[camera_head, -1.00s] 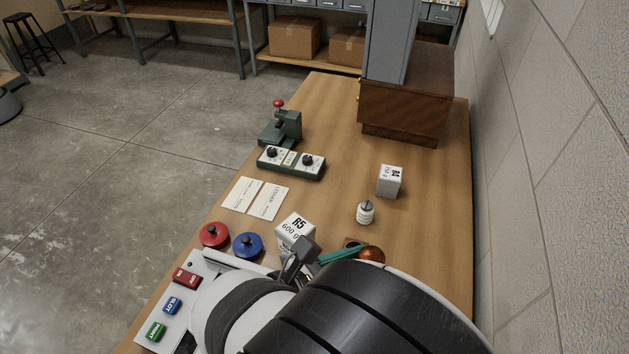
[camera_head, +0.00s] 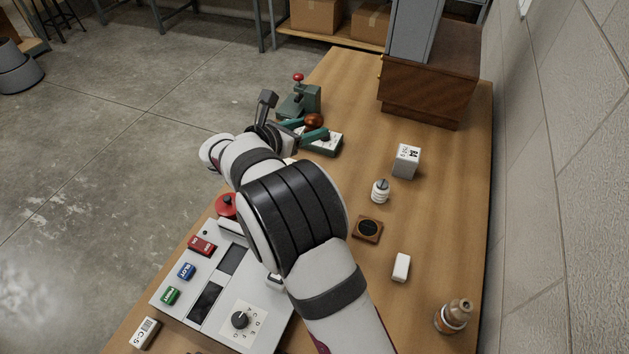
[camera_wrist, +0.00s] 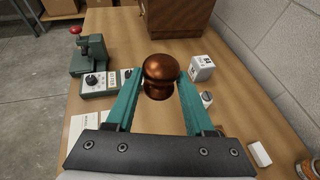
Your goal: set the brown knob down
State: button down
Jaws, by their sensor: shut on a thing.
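The brown knob (camera_wrist: 159,74) is round, glossy and copper-brown. My gripper (camera_head: 306,127) is shut on it, with one teal finger on each side, and the wrist view shows both fingertips (camera_wrist: 158,84) against the knob.
A green press with a red ball (camera_head: 303,98) and a box with dials (camera_head: 325,142) are close to my gripper. A white cube (camera_head: 406,162), a white ribbed piece (camera_head: 380,192) and a square wooden stand (camera_head: 367,229) are to the right. The wooden cabinet (camera_head: 430,85) stands behind.

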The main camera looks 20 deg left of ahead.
jog(key=shift+w+a+f+n+y, duration=0.1)
jog(key=shift+w+a+n+y, duration=0.1)
jog(key=shift+w+a, duration=0.3)
jog(key=shift+w+a+f+n+y, duration=0.1)
jog(key=shift+w+a+y, duration=0.1)
jog(key=shift+w, duration=0.5)
notch_tip(320, 180, down, 20)
jog(key=shift+s+d+f, duration=0.1)
jog(key=shift+c, duration=1.3)
grip_release()
jog(key=shift+f, duration=0.1)
jog(key=v, duration=0.7)
jog(key=shift+s, duration=0.25)
